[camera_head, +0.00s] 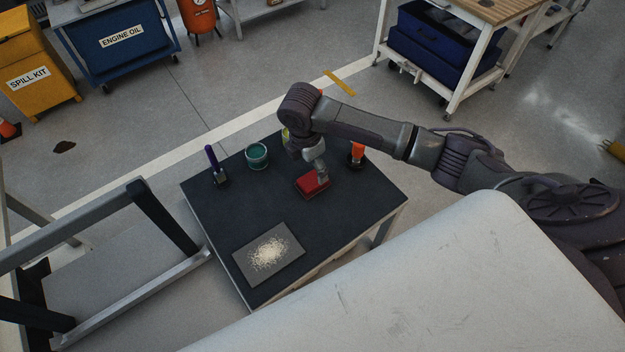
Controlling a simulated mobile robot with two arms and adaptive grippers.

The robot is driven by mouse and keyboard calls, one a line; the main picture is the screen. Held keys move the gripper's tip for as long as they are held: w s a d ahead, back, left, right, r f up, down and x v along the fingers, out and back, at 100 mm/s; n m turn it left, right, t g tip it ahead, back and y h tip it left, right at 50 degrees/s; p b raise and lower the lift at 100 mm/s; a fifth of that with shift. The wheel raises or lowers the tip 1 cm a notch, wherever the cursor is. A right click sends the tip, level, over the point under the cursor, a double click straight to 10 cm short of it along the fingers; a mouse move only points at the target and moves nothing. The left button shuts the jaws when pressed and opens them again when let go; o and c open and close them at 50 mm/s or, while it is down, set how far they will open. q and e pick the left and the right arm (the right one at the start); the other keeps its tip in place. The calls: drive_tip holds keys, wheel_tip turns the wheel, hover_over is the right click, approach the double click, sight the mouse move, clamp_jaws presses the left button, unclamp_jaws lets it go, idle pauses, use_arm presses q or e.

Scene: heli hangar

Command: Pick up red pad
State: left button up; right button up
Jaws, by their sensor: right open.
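The red pad (310,187) lies on the dark table top (230,218), right of the table's middle. My right gripper (321,178) is at the pad, coming down over its upper right part. It is open; its fingertips are small here, and I cannot tell whether they touch the pad. My right arm reaches in from the right above the table. My left gripper is not in view.
On the table are a grey plate (291,232) with pale granules, a teal cup (257,156), a purple-handled tool (212,160) and an orange-topped item (357,152). A yellowish item is partly behind my arm. A metal frame (130,300) stands left.

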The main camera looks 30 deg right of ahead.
sight(313, 178)
drive_tip(key=shift+w+f, duration=0.1)
drive_tip(key=shift+f, duration=0.55)
drive_tip(key=f+p, duration=0.1)
drive_tip(key=f, duration=0.3)
drive_tip(key=shift+d+f, duration=0.15)
drive_tip(key=shift+d, duration=0.05)
drive_tip(key=shift+w+f, duration=0.1)
drive_tip(key=shift+f, duration=0.15)
drive_tip(key=shift+c, duration=0.5)
drive_tip(key=c, duration=1.1)
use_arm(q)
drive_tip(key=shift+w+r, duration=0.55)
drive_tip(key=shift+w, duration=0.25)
use_arm(e)
drive_tip(key=shift+c, duration=0.2)
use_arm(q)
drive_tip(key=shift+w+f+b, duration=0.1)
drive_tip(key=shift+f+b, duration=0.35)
use_arm(e)
wheel_tip(313, 178, up, 10)
